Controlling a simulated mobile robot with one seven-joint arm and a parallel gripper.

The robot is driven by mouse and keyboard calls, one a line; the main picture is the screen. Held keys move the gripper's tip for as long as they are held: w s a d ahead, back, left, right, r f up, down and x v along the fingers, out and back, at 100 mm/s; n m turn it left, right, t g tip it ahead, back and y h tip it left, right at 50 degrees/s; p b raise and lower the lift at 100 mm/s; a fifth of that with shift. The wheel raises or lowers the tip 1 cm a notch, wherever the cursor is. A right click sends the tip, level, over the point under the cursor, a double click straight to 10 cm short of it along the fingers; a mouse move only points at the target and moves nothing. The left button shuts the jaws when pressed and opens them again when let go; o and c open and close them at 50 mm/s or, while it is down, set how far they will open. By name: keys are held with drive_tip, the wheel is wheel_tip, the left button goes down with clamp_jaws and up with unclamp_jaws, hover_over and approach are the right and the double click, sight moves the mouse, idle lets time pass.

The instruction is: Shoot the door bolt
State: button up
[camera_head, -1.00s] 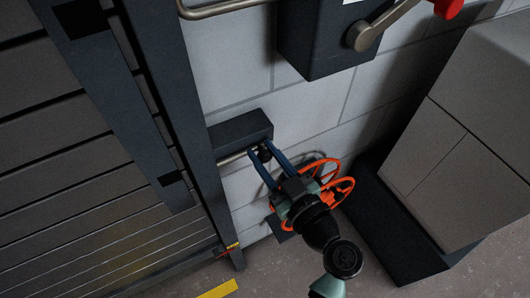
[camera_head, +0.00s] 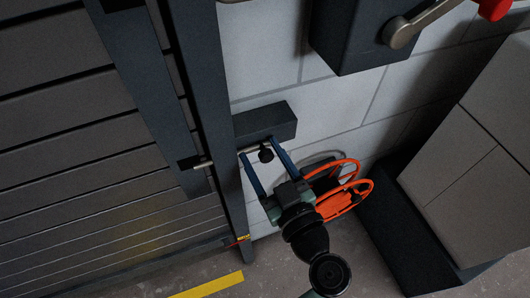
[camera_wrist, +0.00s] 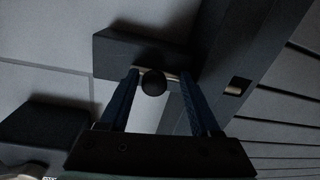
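The door bolt is a thin metal rod with a black knob (camera_head: 266,155), below a dark block (camera_head: 265,122) on the wall. The rod's left end (camera_head: 203,165) shows past the dark post, at a dark slot (camera_head: 188,162) in the slatted door's upright (camera_head: 150,105). My gripper (camera_head: 260,152) has its two blue fingers apart on either side of the knob, nearer the right finger. In the wrist view the knob (camera_wrist: 154,82) is between the spread fingers, close to the left one. Whether that finger touches it I cannot tell.
A dark box with a lever (camera_head: 408,30) and red grip hangs above right. Orange hoops (camera_head: 345,190) are beside my gripper. A large grey cabinet (camera_head: 465,180) stands at right. A yellow strip (camera_head: 208,286) lies on the floor.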

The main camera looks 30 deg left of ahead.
drive_tip(key=b+v, duration=0.1)
drive_tip(key=v, duration=1.2)
drive_tip(key=shift+w, duration=0.1)
